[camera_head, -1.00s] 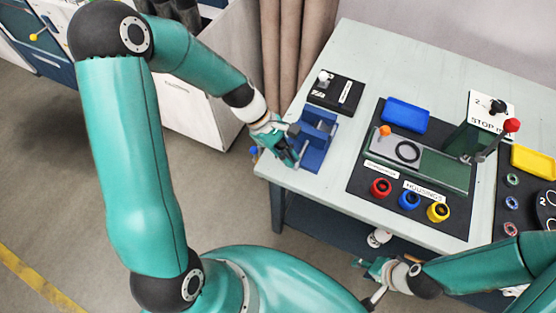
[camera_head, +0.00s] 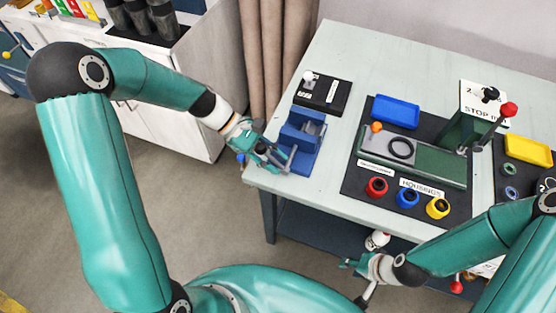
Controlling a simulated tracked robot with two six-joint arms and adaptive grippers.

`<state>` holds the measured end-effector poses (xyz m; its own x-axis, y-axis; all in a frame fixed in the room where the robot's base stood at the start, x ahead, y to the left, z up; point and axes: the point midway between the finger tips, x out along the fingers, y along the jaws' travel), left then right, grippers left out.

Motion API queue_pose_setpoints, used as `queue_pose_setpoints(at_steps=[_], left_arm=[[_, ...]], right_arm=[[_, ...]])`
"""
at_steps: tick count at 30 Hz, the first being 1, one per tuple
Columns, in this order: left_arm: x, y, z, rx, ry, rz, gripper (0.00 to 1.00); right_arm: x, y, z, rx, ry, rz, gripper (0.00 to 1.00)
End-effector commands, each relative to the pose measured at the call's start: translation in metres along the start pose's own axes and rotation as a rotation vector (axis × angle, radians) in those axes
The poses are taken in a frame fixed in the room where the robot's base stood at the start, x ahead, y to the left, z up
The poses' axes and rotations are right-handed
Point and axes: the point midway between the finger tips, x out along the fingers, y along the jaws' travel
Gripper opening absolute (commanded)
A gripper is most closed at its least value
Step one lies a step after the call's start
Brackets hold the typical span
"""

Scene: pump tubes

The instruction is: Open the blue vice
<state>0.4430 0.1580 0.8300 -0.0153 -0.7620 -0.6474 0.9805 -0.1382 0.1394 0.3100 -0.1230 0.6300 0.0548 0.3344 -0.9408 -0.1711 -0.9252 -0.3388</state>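The blue vice (camera_head: 304,132) stands near the left edge of the pale table, with a grey bar (camera_head: 290,157) at its near left side. My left gripper (camera_head: 274,156) is at this side of the vice, with its fingers close to the bar. I cannot tell whether they touch or grip it, because the fingers overlap the bar and are small in view. A small blue end piece (camera_head: 241,158) shows just left of the gripper. My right gripper (camera_head: 352,264) is low in front of the table, away from the vice; its finger opening is unclear.
A black panel with a white-topped knob (camera_head: 308,76) sits behind the vice. To the right are a blue tray (camera_head: 397,112), a green fixture (camera_head: 438,167), red, blue and yellow housings (camera_head: 408,198), a red-knobbed lever (camera_head: 509,110) and a yellow tray (camera_head: 528,150).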

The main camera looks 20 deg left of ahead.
Motion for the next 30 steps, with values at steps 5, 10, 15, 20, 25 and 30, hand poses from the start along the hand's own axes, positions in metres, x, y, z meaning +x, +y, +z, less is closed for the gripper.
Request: queue_pose_setpoints(at_steps=[5, 10, 15, 20, 25, 30], left_arm=[[0.000, 0.000, 0.000, 0.001, 0.001, -0.001, 0.36], [-0.001, 0.000, 0.000, 0.002, 0.001, -0.001, 0.36], [-0.015, 0.001, 0.000, 0.003, 0.001, 0.002, 0.36], [-0.044, 0.001, 0.000, 0.003, 0.003, 0.003, 0.36], [-0.079, 0.001, -0.001, 0.002, 0.003, 0.003, 0.36], [-0.105, 0.001, -0.001, 0.001, 0.002, 0.001, 0.36]], right_arm=[[0.000, 0.000, 0.000, 0.000, 0.000, 0.000, 0.40], [-0.001, 0.000, 0.000, 0.000, 0.000, 0.000, 0.40], [-0.001, 0.000, 0.000, 0.000, 0.000, 0.000, 0.40], [-0.001, 0.000, 0.000, 0.000, 0.000, 0.000, 0.40], [0.000, 0.000, 0.000, 0.000, 0.000, 0.000, 0.40], [0.000, 0.000, 0.000, 0.000, 0.000, 0.000, 0.40]])
